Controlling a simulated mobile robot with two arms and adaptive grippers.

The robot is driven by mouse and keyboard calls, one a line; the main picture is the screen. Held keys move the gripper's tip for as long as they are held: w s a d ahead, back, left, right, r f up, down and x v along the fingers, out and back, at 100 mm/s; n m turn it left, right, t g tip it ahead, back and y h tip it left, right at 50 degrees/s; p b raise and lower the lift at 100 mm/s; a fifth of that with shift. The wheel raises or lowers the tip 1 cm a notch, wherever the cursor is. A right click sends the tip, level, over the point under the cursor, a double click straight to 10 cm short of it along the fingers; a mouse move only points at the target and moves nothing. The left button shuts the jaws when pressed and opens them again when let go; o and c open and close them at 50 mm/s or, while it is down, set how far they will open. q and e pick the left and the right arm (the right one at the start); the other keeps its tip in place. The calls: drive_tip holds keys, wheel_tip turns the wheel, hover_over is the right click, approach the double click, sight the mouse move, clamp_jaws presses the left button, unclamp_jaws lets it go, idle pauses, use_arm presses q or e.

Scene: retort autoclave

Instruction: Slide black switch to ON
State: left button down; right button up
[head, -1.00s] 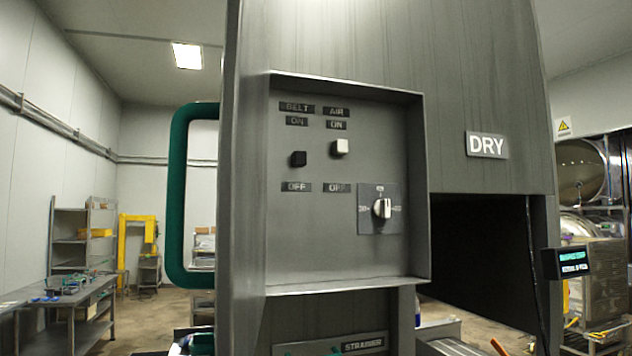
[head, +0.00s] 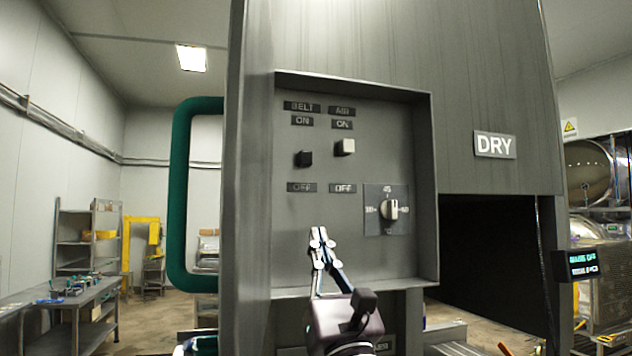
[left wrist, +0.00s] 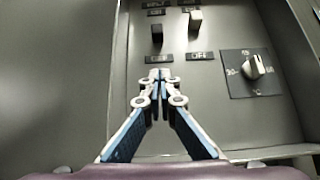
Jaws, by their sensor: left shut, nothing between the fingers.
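The black switch (head: 304,159) is a small black block on the grey recessed panel (head: 325,260), between the BELT ON label (head: 302,121) and an OFF label (head: 301,187). It also shows in the left wrist view (left wrist: 157,35), beyond the fingertips. My left gripper (head: 319,232) is shut and empty, pointing up in front of the panel's lower part, below the black switch and apart from it. In the left wrist view its fingertips (left wrist: 160,74) meet just below the OFF label. My right gripper is not in view.
A white switch (head: 345,147) under the AIR label sits just right of the black one. A rotary dial (head: 390,209) is at the lower right. The panel's raised rim (head: 433,190) surrounds them. A green handle (head: 181,190) stands to the left.

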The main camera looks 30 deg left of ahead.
use_arm(q)
drive_tip(key=shift+s+a+r+n, duration=0.1)
drive_tip(key=shift+r+n, duration=0.05)
drive_tip(key=shift+n, duration=0.15)
drive_tip(key=p, duration=0.6)
approach(303, 167)
drive_tip(key=w+a, duration=0.1)
drive_tip(key=w+a+r, duration=0.1)
drive_tip(key=a, duration=0.1)
drive_tip(key=shift+w, duration=0.2)
drive_tip(key=shift+r+p, duration=0.5)
drive_tip(key=shift+r, duration=0.45)
drive_tip(key=shift+s+d+r+p, duration=0.15)
drive_tip(key=shift+r+p, duration=0.25)
drive_tip(key=shift+r, duration=0.2)
